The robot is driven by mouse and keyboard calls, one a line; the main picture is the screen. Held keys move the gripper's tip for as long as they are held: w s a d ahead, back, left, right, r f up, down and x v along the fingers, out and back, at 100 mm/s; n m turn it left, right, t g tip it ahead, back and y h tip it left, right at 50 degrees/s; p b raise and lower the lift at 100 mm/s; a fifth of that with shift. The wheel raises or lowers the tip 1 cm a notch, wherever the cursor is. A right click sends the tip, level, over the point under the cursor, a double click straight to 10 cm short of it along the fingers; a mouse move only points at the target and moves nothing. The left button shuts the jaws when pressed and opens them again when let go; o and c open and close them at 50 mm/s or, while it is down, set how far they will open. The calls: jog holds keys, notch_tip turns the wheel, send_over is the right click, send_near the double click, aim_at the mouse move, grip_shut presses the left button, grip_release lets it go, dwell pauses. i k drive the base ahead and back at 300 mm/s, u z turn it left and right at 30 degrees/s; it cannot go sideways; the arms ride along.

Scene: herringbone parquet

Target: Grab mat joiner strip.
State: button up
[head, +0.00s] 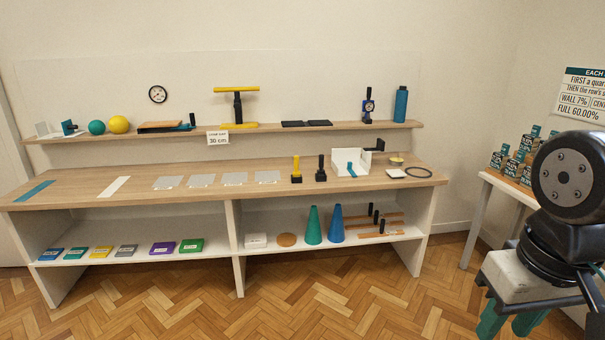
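Two flat strips lie on the wooden bench top at the left: a teal strip (35,190) near the left end and a white strip (115,186) to its right. Either could be the mat joiner strip; I cannot tell which. A small teal piece (351,169) also shows at a white open box (342,158) on the right of the bench. My gripper (510,326) is at the lower right, pointing down, far from the strips. Its two teal fingers stand apart with nothing seen between them; their tips are near the frame's bottom edge.
Grey squares (201,181) lie mid-bench, with a yellow-topped tool (296,170) to their right. A raised shelf (75,136) runs behind. Cones (313,226) and coloured packs (163,248) fill the lower shelf. A white side table (473,222) stands right. The parquet in front is clear.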

aim_at(349, 164)
jog(key=i, duration=1.25)
jog(key=u, duration=3.1)
jog(key=i, duration=0.35)
jog(key=z, duration=3.05)
jog(key=i, duration=1.05)
